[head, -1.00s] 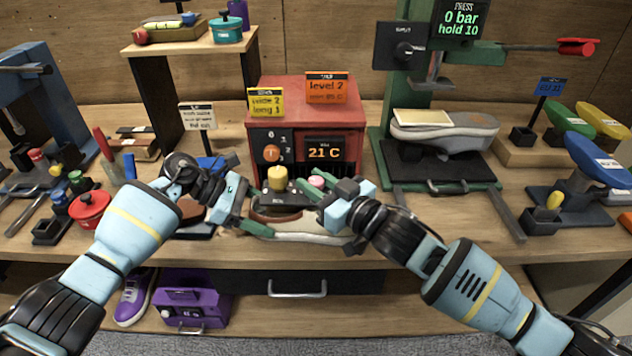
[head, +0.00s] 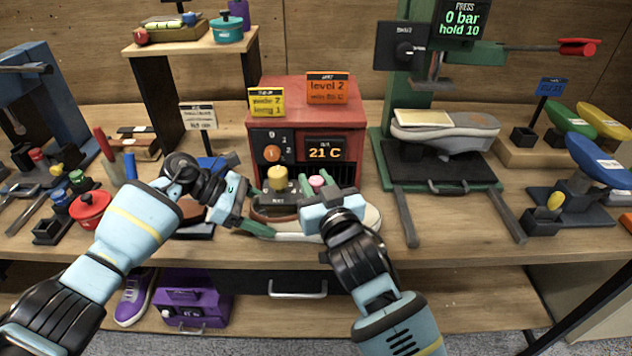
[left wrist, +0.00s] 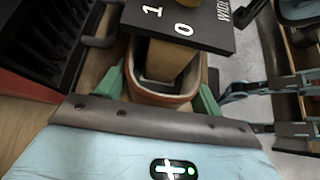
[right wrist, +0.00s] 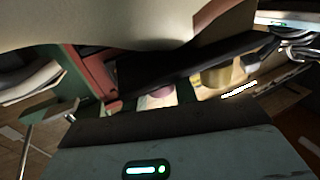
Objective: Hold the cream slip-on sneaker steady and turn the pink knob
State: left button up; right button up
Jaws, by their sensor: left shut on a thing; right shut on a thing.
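The cream slip-on sneaker (head: 371,219) lies on the table in front of the red box, with a black stretcher plate (head: 277,198) over its opening. A yellow knob (head: 278,180) and the pink knob (head: 316,182) stand on the stretcher. My left gripper (head: 254,216) is shut on the sneaker's left end; the left wrist view shows its green fingers on both sides of the sneaker's rim (left wrist: 160,96). My right gripper (head: 318,185) is shut on the pink knob, which also shows between its fingers in the right wrist view (right wrist: 161,90). My right gripper hides part of the sneaker's middle.
The red box (head: 305,105) with a 21 C display stands close behind the sneaker. A green press (head: 440,165) holding a grey shoe is at right. A red pot (head: 90,209) and small tools crowd the left.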

jog(key=shift+d+r+m+h, duration=0.1)
jog(key=shift+m+h, duration=0.4)
jog(key=shift+h, duration=0.2)
jog(key=o, duration=1)
jog(key=shift+c, duration=0.2)
jog(key=shift+s, duration=0.1)
jog(key=v, duration=0.7)
jog(key=shift+s+f, duration=0.15)
jog(key=shift+f, duration=0.1)
